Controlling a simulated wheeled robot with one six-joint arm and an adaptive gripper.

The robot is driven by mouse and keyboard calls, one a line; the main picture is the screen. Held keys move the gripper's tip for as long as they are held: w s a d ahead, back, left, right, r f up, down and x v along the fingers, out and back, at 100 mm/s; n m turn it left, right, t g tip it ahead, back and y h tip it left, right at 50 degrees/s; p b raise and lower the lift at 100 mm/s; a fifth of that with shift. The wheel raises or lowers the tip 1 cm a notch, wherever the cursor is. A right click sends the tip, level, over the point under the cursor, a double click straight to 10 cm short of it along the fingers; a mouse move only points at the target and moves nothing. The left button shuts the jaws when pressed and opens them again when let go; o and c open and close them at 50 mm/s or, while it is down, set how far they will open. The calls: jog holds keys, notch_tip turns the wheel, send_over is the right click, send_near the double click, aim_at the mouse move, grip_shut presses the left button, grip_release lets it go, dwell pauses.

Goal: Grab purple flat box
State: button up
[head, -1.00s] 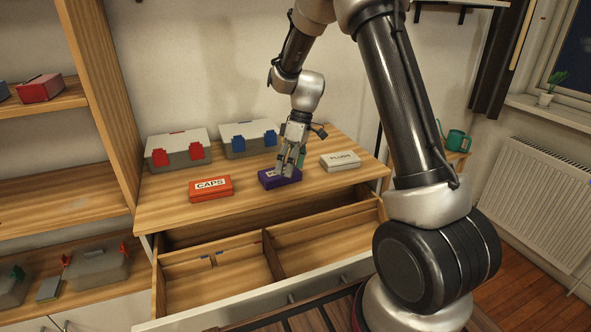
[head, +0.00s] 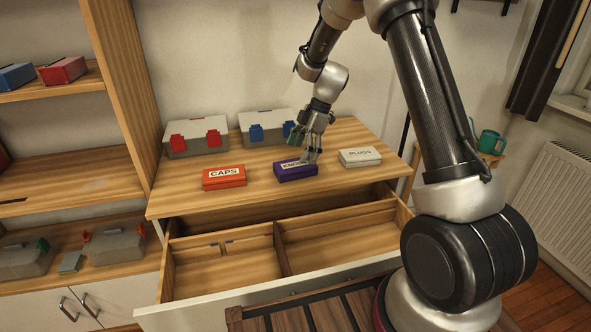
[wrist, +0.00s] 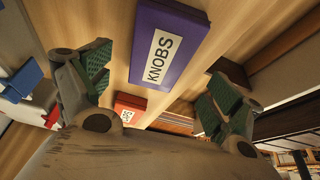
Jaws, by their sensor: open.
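The purple flat box (head: 296,171) lies on the wooden cabinet top, between an orange-red box and a white box. Its white label reads KNOBS in the wrist view (wrist: 180,38). My gripper (head: 309,157) is open, just behind and above the purple box's right part in the head view. In the wrist view, the green-padded fingers of my gripper (wrist: 155,88) are spread wide, with the box beyond and between them. Nothing is held. I cannot tell from these views whether a fingertip touches the box.
The orange-red CAPS box (head: 224,178) is left of the purple box, and the white PLUGS box (head: 360,157) is right. Two grey cases with red (head: 195,139) and blue (head: 265,128) latches stand behind. An open, divided drawer (head: 280,262) juts out below the front edge.

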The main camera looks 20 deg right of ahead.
aim_at(295, 164)
jog(key=x, duration=0.5)
jog(key=shift+w+f, duration=0.15)
jog(key=shift+f, duration=0.1)
jog(key=c, duration=1.2)
